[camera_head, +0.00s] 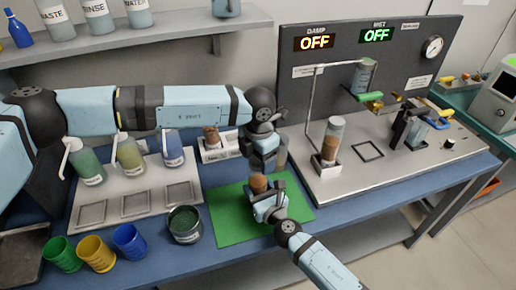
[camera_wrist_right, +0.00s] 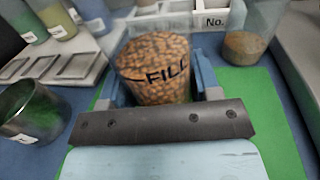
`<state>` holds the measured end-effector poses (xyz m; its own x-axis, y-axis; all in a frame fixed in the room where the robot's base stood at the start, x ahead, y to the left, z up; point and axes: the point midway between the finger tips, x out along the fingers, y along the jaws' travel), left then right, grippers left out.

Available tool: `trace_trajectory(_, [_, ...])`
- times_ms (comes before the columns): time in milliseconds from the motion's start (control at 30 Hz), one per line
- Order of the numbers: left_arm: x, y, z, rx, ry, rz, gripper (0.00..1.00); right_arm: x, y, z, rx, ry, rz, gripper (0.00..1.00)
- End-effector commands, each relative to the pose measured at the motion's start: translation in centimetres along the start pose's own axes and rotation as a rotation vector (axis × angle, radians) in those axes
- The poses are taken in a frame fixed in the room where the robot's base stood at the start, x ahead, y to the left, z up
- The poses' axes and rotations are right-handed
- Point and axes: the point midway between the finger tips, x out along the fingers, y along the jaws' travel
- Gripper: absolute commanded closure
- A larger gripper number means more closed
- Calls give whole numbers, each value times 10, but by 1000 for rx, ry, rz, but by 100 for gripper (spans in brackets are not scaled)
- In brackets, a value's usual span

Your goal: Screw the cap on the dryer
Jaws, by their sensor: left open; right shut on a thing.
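A clear jar of brown granules (camera_wrist_right: 158,65), marked FILL, stands upright between the fingers of my right gripper (camera_wrist_right: 160,92); it looks like the dryer body. In the head view the brown jar (camera_head: 258,183) shows at my right gripper (camera_head: 268,200), over the green mat. My left gripper (camera_head: 265,162) points down just above and behind this jar; its fingers are mostly hidden by its own wrist, and it is open. I cannot make out a cap in either view.
Another clear jar (camera_wrist_right: 245,46) with brown contents stands behind the green mat (camera_head: 232,222). The grey apparatus base (camera_head: 340,182) is at right. The mat's left part is clear.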

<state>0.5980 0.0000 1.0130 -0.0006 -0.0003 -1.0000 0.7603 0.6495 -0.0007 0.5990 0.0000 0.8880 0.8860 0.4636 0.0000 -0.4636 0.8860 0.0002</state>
Motion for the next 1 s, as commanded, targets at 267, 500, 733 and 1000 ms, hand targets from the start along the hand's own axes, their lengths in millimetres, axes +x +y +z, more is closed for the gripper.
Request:
trace_trajectory(267, [3,0,0,0,0,1,30,0,0,0,0,0,0,100])
trace_trajectory(500, [2,0,0,0,0,1,74,0,0,0,0,0,0,100])
trace_trajectory(733, [2,0,0,0,0,1,86,0,0,0,0,0,0,100])
trace_trajectory(1000, [2,0,0,47,0,1,87,0,0,0,0,0,0,100])
